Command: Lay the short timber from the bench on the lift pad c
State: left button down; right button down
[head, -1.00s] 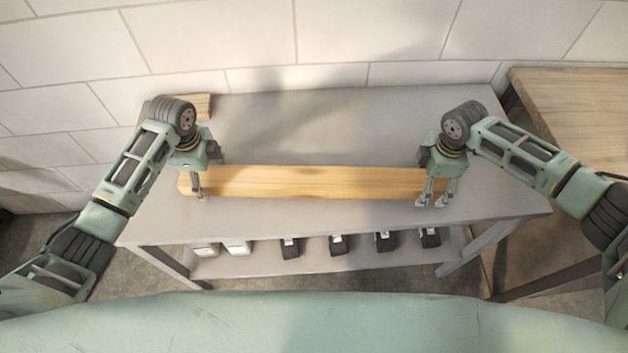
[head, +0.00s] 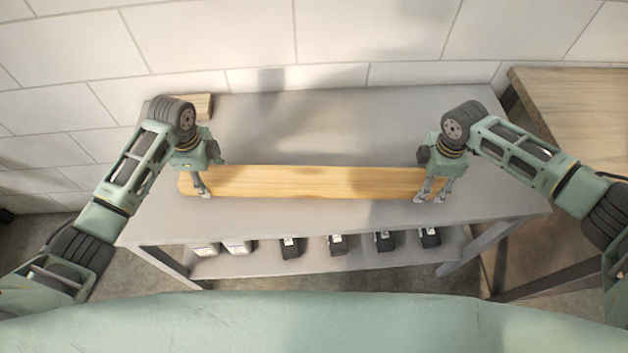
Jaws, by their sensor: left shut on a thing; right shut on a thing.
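The short timber (head: 310,182) is a long pale wooden board on the grey bench (head: 320,215), running left to right. My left gripper (head: 203,193) is shut on the timber near its left end. My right gripper (head: 432,197) is shut on the timber near its right end. The timber looks level; I cannot tell whether it rests on the bench or is just clear of it. The lift pad c is not recognisable in this view.
A small wooden block (head: 204,107) lies at the bench's back left. A wooden-topped table (head: 575,110) stands at the right. A lower shelf (head: 350,258) holds several dark and white items. A tiled wall (head: 370,30) closes off the back.

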pick_arm(q)
jog(key=shift+w+r, duration=0.15)
jog(key=shift+r, duration=0.05)
pick_arm(e)
jog(key=shift+w+r, duration=0.15)
jog(key=shift+r, duration=0.1)
